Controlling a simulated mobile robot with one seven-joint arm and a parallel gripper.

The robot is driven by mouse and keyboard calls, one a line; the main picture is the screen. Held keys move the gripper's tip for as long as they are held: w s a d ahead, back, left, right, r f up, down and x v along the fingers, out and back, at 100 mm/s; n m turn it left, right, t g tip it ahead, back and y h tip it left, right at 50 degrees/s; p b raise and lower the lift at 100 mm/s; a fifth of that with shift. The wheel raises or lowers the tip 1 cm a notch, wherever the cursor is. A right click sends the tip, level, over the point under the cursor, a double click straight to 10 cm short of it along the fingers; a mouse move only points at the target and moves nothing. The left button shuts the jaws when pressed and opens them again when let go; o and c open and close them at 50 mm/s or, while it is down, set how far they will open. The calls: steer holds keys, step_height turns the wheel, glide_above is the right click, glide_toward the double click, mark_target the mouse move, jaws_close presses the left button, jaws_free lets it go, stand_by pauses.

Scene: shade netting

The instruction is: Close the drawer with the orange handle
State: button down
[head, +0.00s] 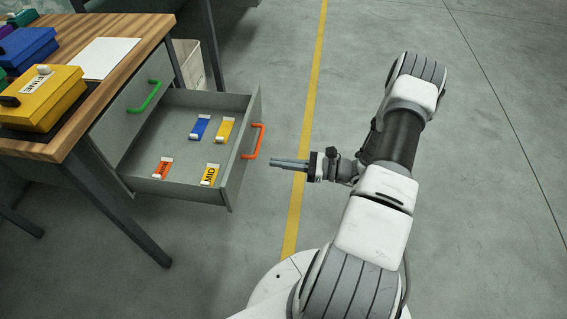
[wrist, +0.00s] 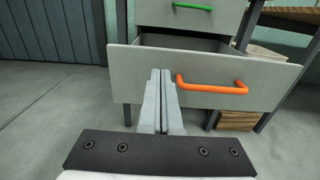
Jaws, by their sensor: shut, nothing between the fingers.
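The grey drawer (head: 190,190) under the wooden table is pulled open. Its orange handle (head: 256,141) is on the front panel, and it also shows in the wrist view (wrist: 212,86). Inside lie blue, yellow and orange tags. My gripper (head: 274,163) is shut and empty, a little to the right of the drawer front in the head view. In the wrist view its fingertips (wrist: 160,72) point at the front panel, just left of the orange handle. Whether they touch the panel cannot be told from the wrist view; in the head view a gap shows.
The wooden table (head: 130,35) bears yellow and blue boxes and a white sheet (head: 104,57). A pale bin (head: 188,62) stands behind. The floor to the right is clear.

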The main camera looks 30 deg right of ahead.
mark_target(235, 157)
steer(key=b+x, duration=0.2)
steer(key=x, duration=0.8)
steer(key=b+x, duration=0.2)
steer(key=x, duration=2.6)
steer(key=shift+w+a, duration=0.25)
steer(key=shift+a, duration=0.05)
steer(key=shift+d, duration=0.1)
